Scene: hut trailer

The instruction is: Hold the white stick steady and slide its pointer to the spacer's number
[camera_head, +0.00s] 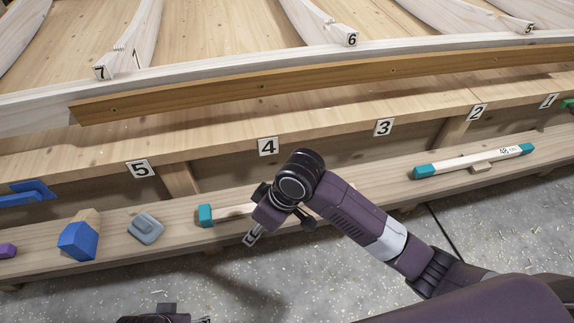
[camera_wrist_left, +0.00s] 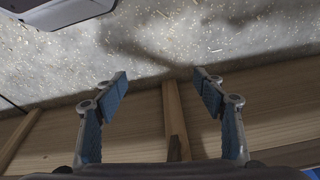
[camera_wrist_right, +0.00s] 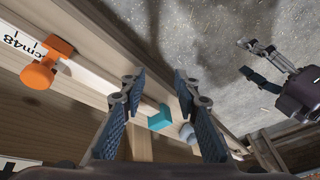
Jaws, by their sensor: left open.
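My left gripper (camera_wrist_left: 160,85) is open and empty, near the ledge's front.
The ledge (camera_head: 340,195) also holds a blue block (camera_head: 77,241), a grey piece (camera_head: 146,228) and a purple piece (camera_head: 8,251). Number plates 1 to 5 line the bench edge behind. A brown wooden strip (camera_head: 320,80) lies above. Floor with shavings (camera_head: 350,285) is in front.

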